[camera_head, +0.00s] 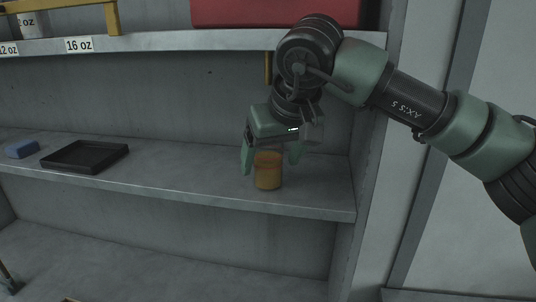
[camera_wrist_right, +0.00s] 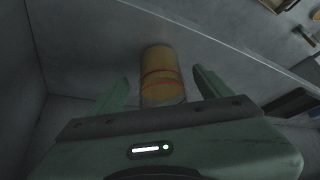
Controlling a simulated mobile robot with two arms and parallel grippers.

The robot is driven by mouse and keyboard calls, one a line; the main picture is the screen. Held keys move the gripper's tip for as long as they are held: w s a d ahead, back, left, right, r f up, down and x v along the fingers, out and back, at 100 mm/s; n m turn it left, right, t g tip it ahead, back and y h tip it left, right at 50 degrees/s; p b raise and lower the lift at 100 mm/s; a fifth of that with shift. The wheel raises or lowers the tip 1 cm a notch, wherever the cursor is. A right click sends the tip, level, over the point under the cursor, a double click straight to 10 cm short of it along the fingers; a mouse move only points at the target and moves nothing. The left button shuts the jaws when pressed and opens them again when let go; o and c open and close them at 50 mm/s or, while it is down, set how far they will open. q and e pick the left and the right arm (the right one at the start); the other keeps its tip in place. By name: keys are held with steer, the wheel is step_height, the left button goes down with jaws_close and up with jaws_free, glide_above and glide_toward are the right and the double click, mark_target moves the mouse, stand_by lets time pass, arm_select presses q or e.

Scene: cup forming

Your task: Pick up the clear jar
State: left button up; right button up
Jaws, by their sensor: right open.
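A clear jar with amber-orange contents (camera_head: 268,171) stands upright on the middle shelf, near its right end. In the right wrist view the jar (camera_wrist_right: 161,75) shows red bands around it and lies between and just beyond the fingers. My right gripper (camera_head: 269,165) is open, reaching down from above with one green finger on each side of the jar. In the right wrist view the open fingers (camera_wrist_right: 160,85) look apart from the jar; contact cannot be seen. My left gripper is not in view.
The upper shelf carries a red box (camera_head: 250,12) and a yellow frame (camera_head: 113,17). A side panel (camera_head: 345,250) closes the shelf at the right.

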mark_target(268, 166)
steer(key=x, duration=0.2)
steer(key=shift+w+a+f+p, duration=0.1)
steer(key=shift+w+f+p, duration=0.05)
steer(key=shift+w+p, duration=0.2)
steer(key=shift+w+f, duration=0.15)
steer(key=shift+f, duration=0.2)
steer(key=c, duration=1.7)
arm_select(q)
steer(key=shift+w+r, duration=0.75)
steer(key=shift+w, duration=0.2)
arm_select(e)
jaws_close()
